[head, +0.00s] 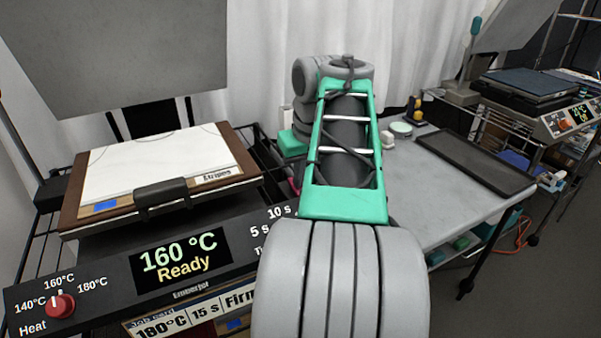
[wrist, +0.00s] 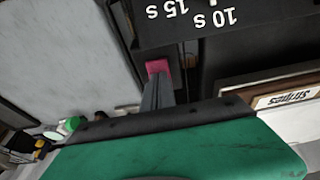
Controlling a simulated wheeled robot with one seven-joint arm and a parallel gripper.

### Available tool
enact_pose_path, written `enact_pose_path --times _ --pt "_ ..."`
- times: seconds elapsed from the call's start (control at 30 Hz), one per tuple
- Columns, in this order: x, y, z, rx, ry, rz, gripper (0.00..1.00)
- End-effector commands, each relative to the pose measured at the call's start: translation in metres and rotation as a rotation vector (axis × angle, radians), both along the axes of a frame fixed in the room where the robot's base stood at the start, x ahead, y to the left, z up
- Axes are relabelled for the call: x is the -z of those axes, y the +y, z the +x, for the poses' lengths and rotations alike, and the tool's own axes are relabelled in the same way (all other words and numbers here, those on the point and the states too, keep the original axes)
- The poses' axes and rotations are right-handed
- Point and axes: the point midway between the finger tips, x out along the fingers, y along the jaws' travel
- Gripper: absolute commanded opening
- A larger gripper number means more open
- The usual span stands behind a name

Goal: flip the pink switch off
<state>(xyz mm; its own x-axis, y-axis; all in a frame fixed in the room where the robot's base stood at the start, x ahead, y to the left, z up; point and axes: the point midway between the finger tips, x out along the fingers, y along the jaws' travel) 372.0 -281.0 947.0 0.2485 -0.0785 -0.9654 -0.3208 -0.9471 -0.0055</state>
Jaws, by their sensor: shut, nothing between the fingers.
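The pink switch (wrist: 157,66) shows as a small pink block in the wrist view, beside the dark press panel. My gripper (wrist: 158,82) is shut with nothing between its fingers. Its fingertips point at the pink switch and overlap its lower edge in the picture; I cannot tell whether they touch. The switch's on or off position cannot be made out. In the head view my own arm hides the gripper and most of the switch area; a sliver of pink (head: 294,186) shows left of the arm.
The heat press panel (head: 180,253) reads 160 °C Ready, with a red heat knob (head: 61,305) at its left. A white-topped board labelled Stripes (head: 160,165) lies behind it. A grey table (head: 440,190) with a dark tray (head: 475,163) stands right. Another press (head: 535,85) stands far right.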

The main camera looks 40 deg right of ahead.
Motion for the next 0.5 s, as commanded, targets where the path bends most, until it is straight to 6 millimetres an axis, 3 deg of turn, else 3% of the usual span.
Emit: enact_pose_path --times 0.03,0.1,0.5 --pt "-0.018 0.001 0.000 -0.001 -0.003 -0.004 0.00" --pt "-0.034 0.003 -0.001 -0.004 -0.004 -0.006 0.00" --pt "-0.120 0.012 -0.030 -0.004 -0.008 -0.011 0.00"
